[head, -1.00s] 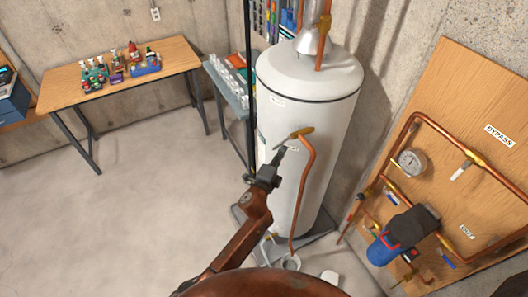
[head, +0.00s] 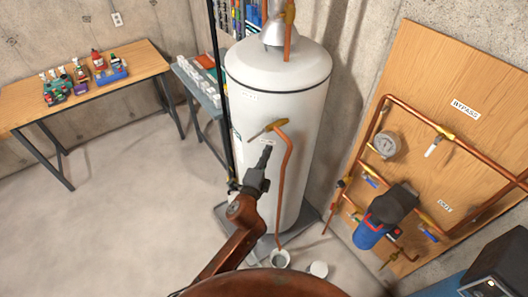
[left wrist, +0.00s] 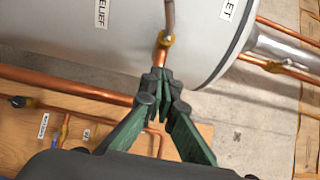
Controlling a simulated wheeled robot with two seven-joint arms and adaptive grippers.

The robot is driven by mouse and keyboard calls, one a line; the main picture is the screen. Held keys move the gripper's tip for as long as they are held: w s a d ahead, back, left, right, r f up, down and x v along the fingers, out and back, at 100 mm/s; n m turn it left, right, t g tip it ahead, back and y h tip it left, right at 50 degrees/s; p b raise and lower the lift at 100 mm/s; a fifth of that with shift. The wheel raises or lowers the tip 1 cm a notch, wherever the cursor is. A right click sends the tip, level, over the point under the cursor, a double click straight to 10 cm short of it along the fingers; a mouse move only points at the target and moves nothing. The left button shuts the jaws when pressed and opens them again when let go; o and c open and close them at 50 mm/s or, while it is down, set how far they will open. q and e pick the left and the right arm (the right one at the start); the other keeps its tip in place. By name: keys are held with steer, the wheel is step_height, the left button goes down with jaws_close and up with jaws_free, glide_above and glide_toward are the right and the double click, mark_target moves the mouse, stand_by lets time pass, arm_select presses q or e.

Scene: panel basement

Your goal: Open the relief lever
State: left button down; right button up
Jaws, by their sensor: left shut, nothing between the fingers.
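The relief valve (head: 279,123) is a small brass fitting on the front of the white tank (head: 262,85). Its thin lever (head: 257,133) slants down to the left. In the left wrist view the brass valve (left wrist: 166,40) is just beyond my fingertips, with the greyish lever (left wrist: 169,14) running to the top edge. My left gripper (head: 267,150) is shut and empty, just below the valve and lever. Its dark green fingers meet in the left wrist view (left wrist: 164,76); I cannot tell whether they touch the copper pipe. My right gripper is not in view.
A wooden panel (head: 440,75) with pipes, a gauge (head: 387,144) and a blue filter stands right. A workbench (head: 140,66) is at left.

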arm_select(q)
steer(key=shift+s+d+r, duration=0.25)
steer(key=shift+s+r, duration=0.75)
steer(key=shift+r, duration=0.15)
